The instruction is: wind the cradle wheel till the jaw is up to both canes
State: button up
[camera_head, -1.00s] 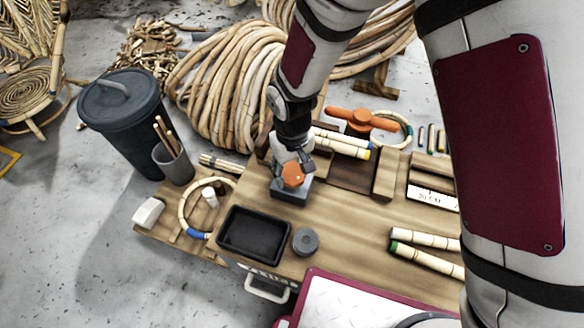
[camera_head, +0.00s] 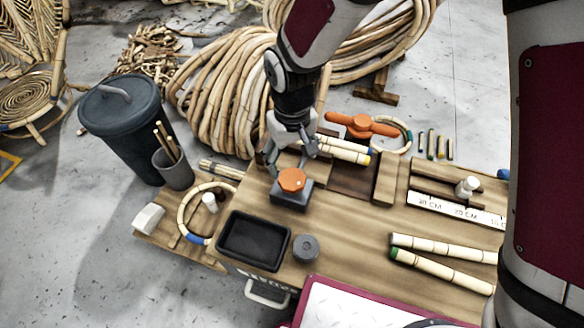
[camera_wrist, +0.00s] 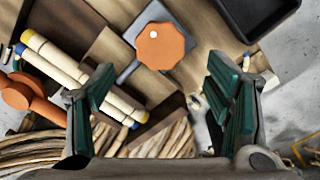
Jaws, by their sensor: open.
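The orange wheel (camera_head: 291,180), many-sided with a white dot, sits on a grey block (camera_head: 290,198) on the bench. It also shows in the wrist view (camera_wrist: 160,46). My gripper (camera_head: 292,160) is open and empty, above and just behind the wheel; in the wrist view its green-padded fingers (camera_wrist: 160,92) are spread wide, apart from the wheel. Two pale canes (camera_head: 343,149) with blue and yellow end bands lie side by side by dark wooden blocks. They also show in the wrist view (camera_wrist: 80,78). I cannot tell which block is the jaw or whether it touches both canes.
An orange handle (camera_head: 362,124) stands behind the canes. A black tray (camera_head: 254,241) and a grey round piece (camera_head: 306,248) lie in front. Two loose canes (camera_head: 440,262) and a ruler (camera_head: 455,208) lie right.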

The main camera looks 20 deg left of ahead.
notch_tip(320, 180, up, 4)
jog(key=shift+r, duration=0.25)
dwell(0.4)
